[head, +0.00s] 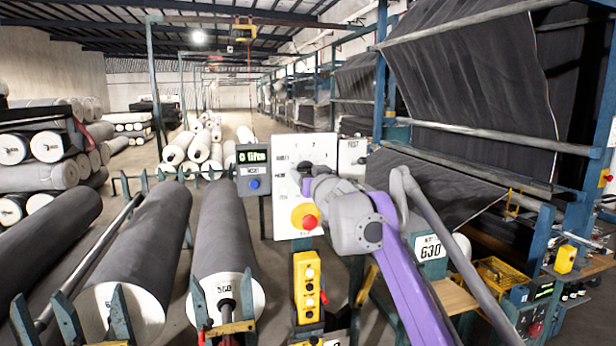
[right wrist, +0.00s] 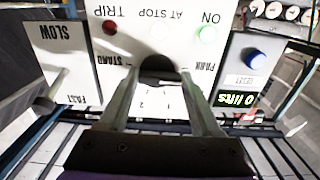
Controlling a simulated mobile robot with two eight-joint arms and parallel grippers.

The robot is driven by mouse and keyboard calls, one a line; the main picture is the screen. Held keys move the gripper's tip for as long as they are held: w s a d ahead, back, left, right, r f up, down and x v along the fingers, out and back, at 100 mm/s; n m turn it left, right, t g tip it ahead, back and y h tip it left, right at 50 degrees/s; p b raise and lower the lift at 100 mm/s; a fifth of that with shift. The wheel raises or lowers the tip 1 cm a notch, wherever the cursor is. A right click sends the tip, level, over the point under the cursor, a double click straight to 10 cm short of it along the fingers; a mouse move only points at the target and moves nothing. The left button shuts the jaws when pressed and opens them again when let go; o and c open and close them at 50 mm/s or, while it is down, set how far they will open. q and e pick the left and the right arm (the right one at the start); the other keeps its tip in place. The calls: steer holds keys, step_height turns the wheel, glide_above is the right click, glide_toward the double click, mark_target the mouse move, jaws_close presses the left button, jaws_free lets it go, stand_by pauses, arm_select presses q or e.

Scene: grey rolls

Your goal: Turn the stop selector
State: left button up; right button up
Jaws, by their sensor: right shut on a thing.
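The white control panel (head: 283,152) stands upright at the centre of the head view. My right gripper (head: 309,180) is at its face, and my arm hides the panel's right part. In the right wrist view the panel (right wrist: 130,45) appears upside down. There the fingers of my right gripper (right wrist: 160,82) are shut on the dark stop selector (right wrist: 158,66), one finger on each side. Marks STAND and PARK lie to either side of it, with numbers between the fingers. My left gripper is not in view.
A red stop button (head: 309,221) on a yellow ring sits low on the panel. A grey box with a green lit display (head: 253,156) and blue button (head: 254,184) adjoins it at left. A yellow pendant (head: 307,288) hangs below. Large grey rolls (head: 222,235) lie at left.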

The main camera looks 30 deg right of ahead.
steer(key=m, duration=0.6)
steer(key=shift+r+b, duration=0.1)
steer(key=shift+b, duration=0.25)
steer(key=m, duration=0.4)
steer(key=shift+r, duration=0.1)
steer(key=shift+d+m, duration=0.1)
steer(key=shift+m, duration=1.8)
steer(key=o, duration=1.4)
steer(key=shift+s, duration=0.1)
